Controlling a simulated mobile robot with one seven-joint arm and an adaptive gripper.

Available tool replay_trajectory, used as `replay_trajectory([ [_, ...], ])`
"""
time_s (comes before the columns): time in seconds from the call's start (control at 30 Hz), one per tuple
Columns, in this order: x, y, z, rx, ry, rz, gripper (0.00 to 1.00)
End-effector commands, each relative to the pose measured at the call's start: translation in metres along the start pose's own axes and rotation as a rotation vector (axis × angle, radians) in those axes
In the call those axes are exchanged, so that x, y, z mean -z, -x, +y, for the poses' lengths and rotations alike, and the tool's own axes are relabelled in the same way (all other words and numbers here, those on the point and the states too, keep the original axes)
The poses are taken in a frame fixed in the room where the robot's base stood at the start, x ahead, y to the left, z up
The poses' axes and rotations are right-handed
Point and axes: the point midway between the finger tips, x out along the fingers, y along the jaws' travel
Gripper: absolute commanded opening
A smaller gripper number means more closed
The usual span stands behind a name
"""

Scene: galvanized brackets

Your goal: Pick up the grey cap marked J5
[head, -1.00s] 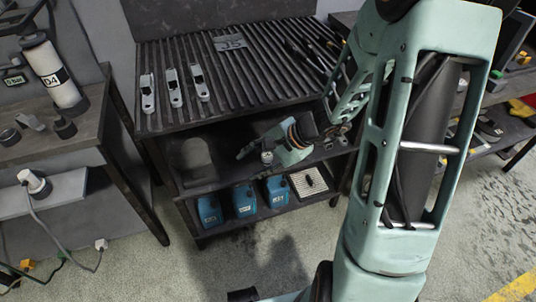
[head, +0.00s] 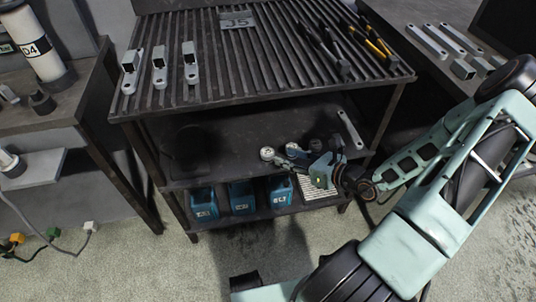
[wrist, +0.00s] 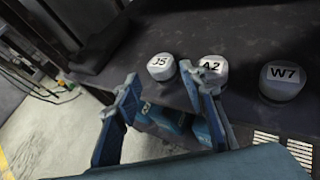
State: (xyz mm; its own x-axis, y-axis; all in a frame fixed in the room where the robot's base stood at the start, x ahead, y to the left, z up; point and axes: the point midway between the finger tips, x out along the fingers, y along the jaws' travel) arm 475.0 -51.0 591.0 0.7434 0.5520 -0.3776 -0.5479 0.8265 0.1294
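The grey cap marked J5 (wrist: 160,67) stands upright on the dark middle shelf, leftmost of three labelled caps in the wrist view. It also shows in the head view (head: 267,153). Right of it stand a cap marked A2 (wrist: 211,70) and a cap marked W7 (wrist: 283,82). My gripper (wrist: 158,74) is open and empty, its two blue fingers apart. In the wrist view the J5 cap appears between and beyond the fingertips, and the right finger overlaps A2's left edge. In the head view my gripper (head: 306,168) is at the shelf's front, right of J5.
Blue containers (head: 242,196) and a white perforated tray (head: 322,192) sit on the lower shelf. The ribbed top (head: 270,60) above carries grey brackets (head: 159,66) and a J5 plate (head: 238,20). A long bracket (head: 350,129) lies at the middle shelf's right. The shelf's left is clear.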

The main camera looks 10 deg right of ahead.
Motion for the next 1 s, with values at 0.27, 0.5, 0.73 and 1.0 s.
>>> replay_trajectory([
  [0.27,0.002,-0.042,0.001,-0.004,0.002,0.000,0.38],
  [0.5,0.009,-0.065,0.000,-0.004,0.003,0.000,0.38],
  [0.73,0.010,-0.095,0.000,-0.004,0.005,0.001,0.38],
  [1.0,0.008,-0.098,0.000,-0.003,0.005,0.002,0.38],
])
